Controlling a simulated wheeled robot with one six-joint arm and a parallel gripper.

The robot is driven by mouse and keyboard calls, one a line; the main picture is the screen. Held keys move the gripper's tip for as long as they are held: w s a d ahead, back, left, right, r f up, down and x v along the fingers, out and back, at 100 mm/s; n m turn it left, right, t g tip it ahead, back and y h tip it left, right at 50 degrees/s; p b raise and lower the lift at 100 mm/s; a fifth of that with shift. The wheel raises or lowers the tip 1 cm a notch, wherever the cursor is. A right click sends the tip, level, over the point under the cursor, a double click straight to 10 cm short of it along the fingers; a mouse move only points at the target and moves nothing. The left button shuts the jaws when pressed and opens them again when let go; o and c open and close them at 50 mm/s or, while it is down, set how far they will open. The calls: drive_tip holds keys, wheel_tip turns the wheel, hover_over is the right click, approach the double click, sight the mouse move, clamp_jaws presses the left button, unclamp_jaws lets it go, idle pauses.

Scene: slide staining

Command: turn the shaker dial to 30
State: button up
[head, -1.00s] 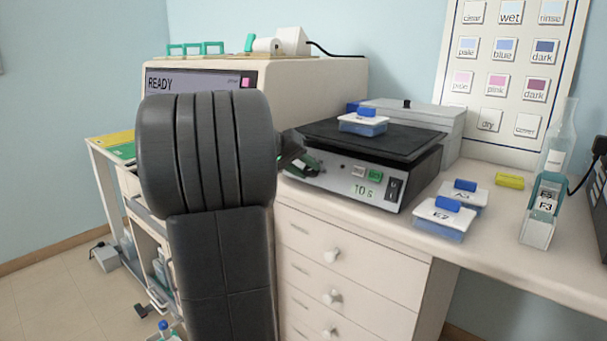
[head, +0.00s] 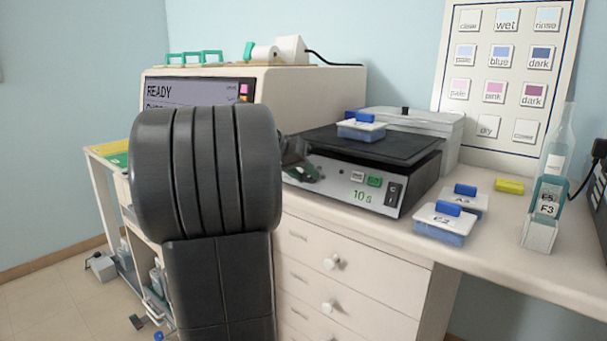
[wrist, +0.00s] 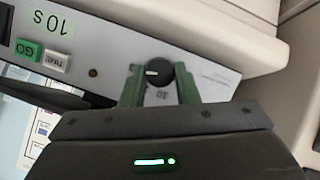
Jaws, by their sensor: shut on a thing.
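The shaker (head: 345,182) stands on the bench with a black platform and a green "10 s" readout on its front. Its dial (wrist: 157,74) is a round black knob with a white mark, seen in the wrist view. My gripper (wrist: 157,80) has its green fingers on either side of the dial and is shut on it. The white mark points left in the wrist view. A printed "10" shows on the panel beside the dial, partly blocked by my gripper.
Two more, A3 (head: 467,200) and E2 (head: 440,224), stand on the bench to the right, near a slide holder (head: 543,215). A large machine (head: 315,100) reading READY stands behind my arm.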

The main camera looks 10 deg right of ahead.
drive_tip(key=shift+f, duration=0.15)
drive_tip(key=o, duration=1)
drive_tip(key=shift+s+a+r, duration=0.1)
drive_tip(key=shift+a+r, duration=0.1)
drive_tip(key=shift+r, duration=0.15)
drive_tip(key=p+v, duration=0.3)
drive_tip(key=v, duration=1)
drive_tip(key=shift+a, duration=0.15)
drive_tip(key=shift+f, duration=0.1)
drive_tip(key=b+x, duration=0.3)
drive_tip(key=x, duration=1.1)
